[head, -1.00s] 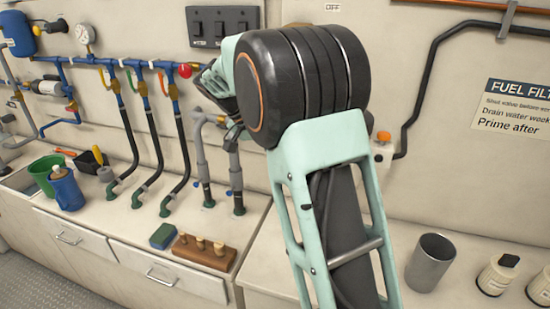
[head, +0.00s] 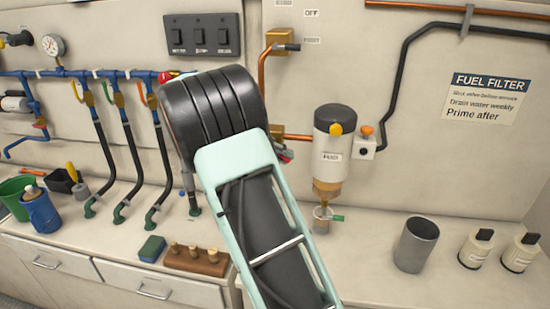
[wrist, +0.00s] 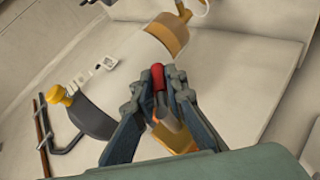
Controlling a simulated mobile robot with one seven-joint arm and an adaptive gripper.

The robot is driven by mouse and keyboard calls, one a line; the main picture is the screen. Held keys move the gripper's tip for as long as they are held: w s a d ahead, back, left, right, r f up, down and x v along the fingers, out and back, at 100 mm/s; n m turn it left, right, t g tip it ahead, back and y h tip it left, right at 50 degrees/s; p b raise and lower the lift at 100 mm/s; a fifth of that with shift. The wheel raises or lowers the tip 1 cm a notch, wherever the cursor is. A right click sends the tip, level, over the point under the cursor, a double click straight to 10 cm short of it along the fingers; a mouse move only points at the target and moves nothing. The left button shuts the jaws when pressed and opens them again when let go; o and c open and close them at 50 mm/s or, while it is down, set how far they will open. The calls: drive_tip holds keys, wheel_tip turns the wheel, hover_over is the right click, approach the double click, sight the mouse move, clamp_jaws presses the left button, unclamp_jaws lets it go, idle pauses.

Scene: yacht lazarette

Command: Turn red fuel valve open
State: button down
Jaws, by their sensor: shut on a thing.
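The red fuel valve (wrist: 158,76) shows in the wrist view as a red-tipped lever on a metal stem, with a brass body (wrist: 172,137) below. My gripper (wrist: 154,90) is shut on the lever, one dark finger on each side, and the red tip sticks out between them. In the head view my arm hides most of the valve and gripper. Only a small dark and red part shows beside the arm, left of the white fuel filter (head: 331,150), where a copper pipe comes in. The exact lever angle is hard to tell.
Another valve (head: 283,45) with a dark lever sits higher on the wall. A grey cup (head: 415,245) and two white bottles stand on the counter at right. A wooden block (head: 197,260) lies at left.

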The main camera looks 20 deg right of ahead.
drive_tip(key=h, duration=0.1)
drive_tip(key=n+g+h+b, duration=0.1)
drive_tip(key=r+h, duration=0.1)
drive_tip(key=h, duration=0.1)
drive_tip(key=shift+s+d+g, duration=0.1)
drive_tip(key=shift+d+g, duration=0.15)
drive_tip(key=shift+g, duration=0.05)
drive_tip(key=shift+s+d+r+n+g+h+b, duration=0.15)
drive_tip(key=shift+r+n+h+b, duration=0.25)
drive_tip(key=shift+h, duration=0.35)
drive_tip(key=shift+w+a+r+n+g+h+b, duration=0.15)
drive_tip(key=shift+r+n+h+b, duration=0.25)
drive_tip(key=shift+h, duration=0.35)
drive_tip(key=shift+s+d, duration=0.1)
drive_tip(key=c, duration=2)
unclamp_jaws()
drive_tip(key=shift+o, duration=0.2)
drive_tip(key=v, duration=1.2)
drive_tip(key=shift+f, duration=0.15)
